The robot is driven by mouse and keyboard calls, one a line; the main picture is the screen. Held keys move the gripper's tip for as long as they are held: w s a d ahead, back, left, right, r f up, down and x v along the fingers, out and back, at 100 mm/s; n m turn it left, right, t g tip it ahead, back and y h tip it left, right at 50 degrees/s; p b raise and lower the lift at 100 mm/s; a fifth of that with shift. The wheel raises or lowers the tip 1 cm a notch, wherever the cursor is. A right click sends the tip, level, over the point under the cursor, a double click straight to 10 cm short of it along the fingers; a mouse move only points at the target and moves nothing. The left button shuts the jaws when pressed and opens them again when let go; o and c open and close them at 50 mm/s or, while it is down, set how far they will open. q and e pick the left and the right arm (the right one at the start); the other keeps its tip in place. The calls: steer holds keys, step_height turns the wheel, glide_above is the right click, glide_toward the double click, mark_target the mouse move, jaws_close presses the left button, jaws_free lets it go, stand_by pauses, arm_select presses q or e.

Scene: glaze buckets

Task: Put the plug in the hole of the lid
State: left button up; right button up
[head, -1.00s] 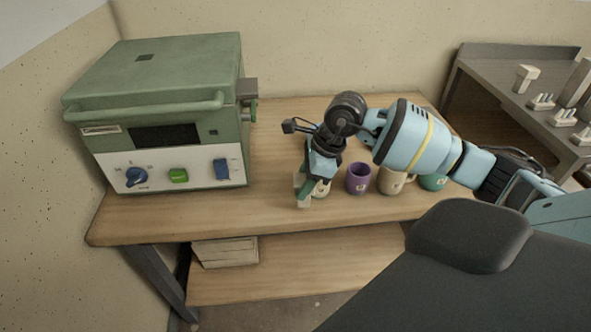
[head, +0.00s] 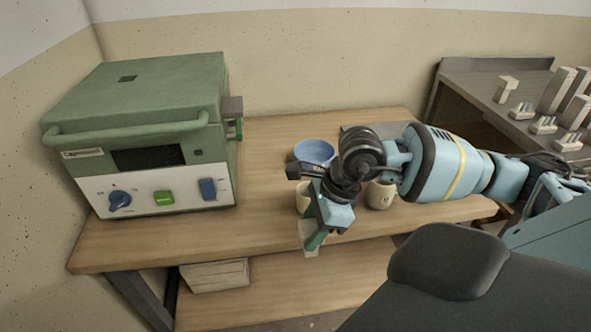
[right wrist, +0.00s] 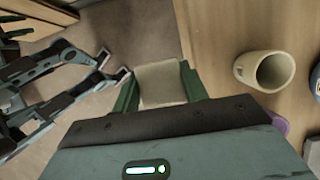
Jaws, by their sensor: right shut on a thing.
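My right gripper (head: 312,240) hangs over the front edge of the wooden table. It is shut on a pale, cream block (right wrist: 160,82), held between its green fingers; I take this for the plug, though only part of it shows. In the right wrist view the block is over the floor, beside the table edge. I cannot make out a lid with a hole. A blue round bucket or bowl (head: 314,152) stands behind my right wrist, its lower part hidden.
A green kiln-like box (head: 140,130) fills the table's left side. A cream mug (head: 380,194) stands right of my gripper; a cream cup (right wrist: 265,70) shows in the wrist view. A grey flat thing (head: 385,130) lies behind my arm. The table between kiln and gripper is clear.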

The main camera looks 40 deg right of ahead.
steer(key=w+a+r+n+g+h, duration=0.2)
steer(key=a+n+g, duration=0.1)
steer(key=n, duration=0.9)
steer(key=w+a+r+n+g+h, duration=0.1)
steer(key=a+n, duration=0.5)
steer(key=n, duration=0.6)
step_height(320, 180, up, 2)
steer(key=w+g, duration=0.1)
steer(key=g, duration=0.2)
steer(key=shift+w+a+r+n+h, duration=0.15)
steer(key=shift+w+n+h, duration=0.15)
steer(key=shift+h, duration=0.1)
